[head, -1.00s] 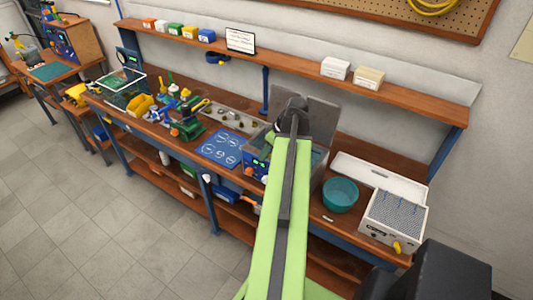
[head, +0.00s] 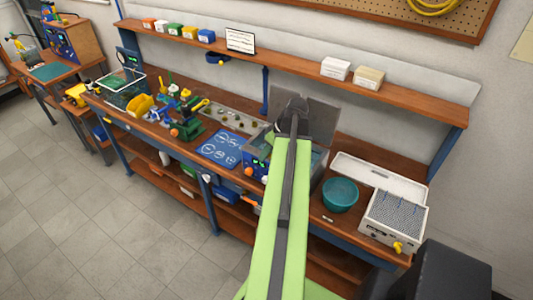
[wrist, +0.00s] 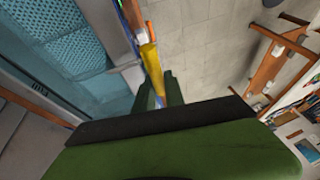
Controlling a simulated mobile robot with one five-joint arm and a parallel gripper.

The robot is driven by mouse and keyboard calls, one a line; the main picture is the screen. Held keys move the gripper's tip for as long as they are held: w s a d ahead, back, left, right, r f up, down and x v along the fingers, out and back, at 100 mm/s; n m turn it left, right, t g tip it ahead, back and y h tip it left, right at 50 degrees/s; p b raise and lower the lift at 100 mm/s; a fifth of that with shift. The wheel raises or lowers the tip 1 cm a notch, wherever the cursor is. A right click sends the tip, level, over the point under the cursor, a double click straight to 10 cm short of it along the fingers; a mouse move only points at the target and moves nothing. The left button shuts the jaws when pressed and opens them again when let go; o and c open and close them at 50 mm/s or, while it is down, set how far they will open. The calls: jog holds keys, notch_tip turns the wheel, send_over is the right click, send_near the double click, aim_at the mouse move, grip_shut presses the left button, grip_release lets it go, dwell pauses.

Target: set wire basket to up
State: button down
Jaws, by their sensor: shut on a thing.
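The wire basket (wrist: 85,45) shows in the wrist view as blue-tinted mesh at the upper left, inside the grey tank of a cleaner (head: 257,165). In the head view my arm and the open lid region hide the basket. My gripper (wrist: 156,82) is at the tank's front side, with its two dark fingers shut on a yellow handle (wrist: 152,62). The handle stands beside the mesh; its joint to the basket is not clear. In the head view my arm covers the fingers.
The cleaner's grey lid (head: 318,118) stands open behind my wrist. A teal bowl (head: 340,195) and a white perforated box (head: 396,215) are to the right. A blue mat (head: 220,148) and a green vise (head: 187,128) are to the left. A shelf (head: 300,62) runs above.

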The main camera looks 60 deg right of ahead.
notch_tip(320, 180, up, 7)
jog(key=p, duration=0.7)
jog(key=shift+r, duration=0.1)
jog(key=shift+w+d, duration=0.1)
jog(key=c, duration=1.4)
grip_release()
jog(key=p+v, duration=0.6)
jog(key=v, duration=0.1)
jog(key=shift+p, duration=0.35)
jog(key=shift+r, duration=0.1)
